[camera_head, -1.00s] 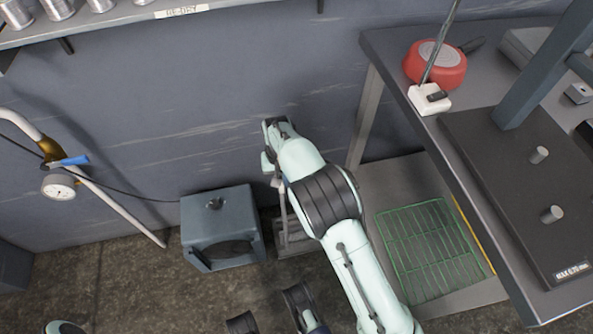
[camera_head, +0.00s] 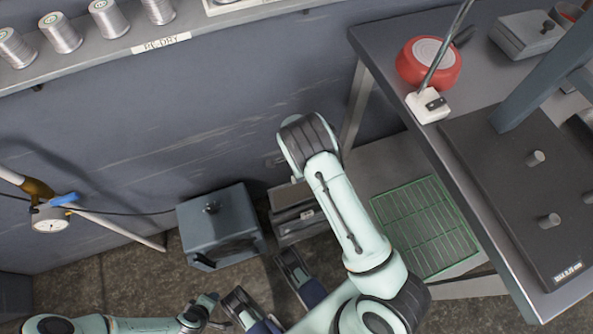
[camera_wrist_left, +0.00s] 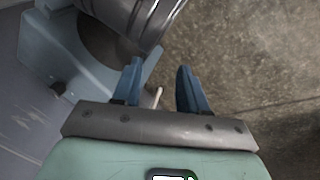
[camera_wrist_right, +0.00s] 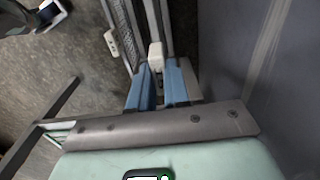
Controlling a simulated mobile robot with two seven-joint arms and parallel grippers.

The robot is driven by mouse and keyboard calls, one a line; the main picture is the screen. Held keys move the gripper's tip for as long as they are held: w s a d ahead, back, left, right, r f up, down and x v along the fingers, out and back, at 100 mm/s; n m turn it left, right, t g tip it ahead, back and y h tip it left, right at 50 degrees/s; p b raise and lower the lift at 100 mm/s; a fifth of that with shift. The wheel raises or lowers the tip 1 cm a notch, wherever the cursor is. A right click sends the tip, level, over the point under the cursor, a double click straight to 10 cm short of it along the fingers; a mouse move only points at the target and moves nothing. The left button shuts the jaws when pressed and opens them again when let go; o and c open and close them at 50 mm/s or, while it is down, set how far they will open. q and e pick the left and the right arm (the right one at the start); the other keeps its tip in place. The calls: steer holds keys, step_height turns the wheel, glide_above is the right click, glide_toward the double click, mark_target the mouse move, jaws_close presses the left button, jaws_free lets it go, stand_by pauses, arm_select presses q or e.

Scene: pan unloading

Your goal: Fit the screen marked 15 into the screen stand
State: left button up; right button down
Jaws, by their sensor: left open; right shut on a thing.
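In the right wrist view my right gripper (camera_wrist_right: 158,88) is shut on a narrow white piece (camera_wrist_right: 155,55). Pale metal frame edges with mesh-like strips run up from behind it; I cannot tell how they join the piece, or whether it is part of the screen marked 15. No number 15 is readable. In the head view my right arm hides its own gripper. My left gripper (camera_wrist_left: 158,85) is open and empty in the left wrist view, near a blue-grey housing (camera_wrist_left: 65,45) and a ribbed metal cylinder (camera_wrist_left: 135,15). I cannot identify the screen stand for certain.
The blue-grey housing (camera_head: 215,222) stands on the floor by the wall, beside a grey metal box (camera_head: 298,212). A bench (camera_head: 405,130) at right carries a black pegged plate (camera_head: 490,170) and a red round device (camera_head: 428,65). A green wire rack (camera_head: 425,225) lies below.

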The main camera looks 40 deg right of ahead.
mark_target(298, 187)
steer(key=shift+f+b, duration=0.8)
steer(key=shift+f, duration=0.45)
steer(key=shift+f+b, duration=0.35)
steer(key=shift+f, duration=0.2)
arm_select(q)
steer(key=shift+g, duration=0.4)
steer(key=f, duration=0.1)
steer(key=s+f, duration=0.1)
steer(key=s+a+f, duration=0.1)
steer(key=f, duration=0.1)
steer(key=shift+a, duration=0.1)
steer(key=shift+w+r, duration=0.1)
steer(key=shift+r, duration=0.05)
arm_select(e)
steer(key=shift+w, duration=0.1)
arm_select(q)
steer(key=shift+a+b+x, duration=0.15)
steer(key=shift+b+x, duration=0.8)
steer(key=shift+b, duration=0.05)
steer(key=shift+a+b+x, duration=0.2)
steer(key=shift+b+x, duration=0.75)
arm_select(e)
steer(key=shift+f, duration=2.75)
arm_select(q)
steer(key=shift+f+b, duration=0.25)
steer(key=shift+b, duration=0.1)
arm_select(e)
steer(key=shift+f, duration=1.55)
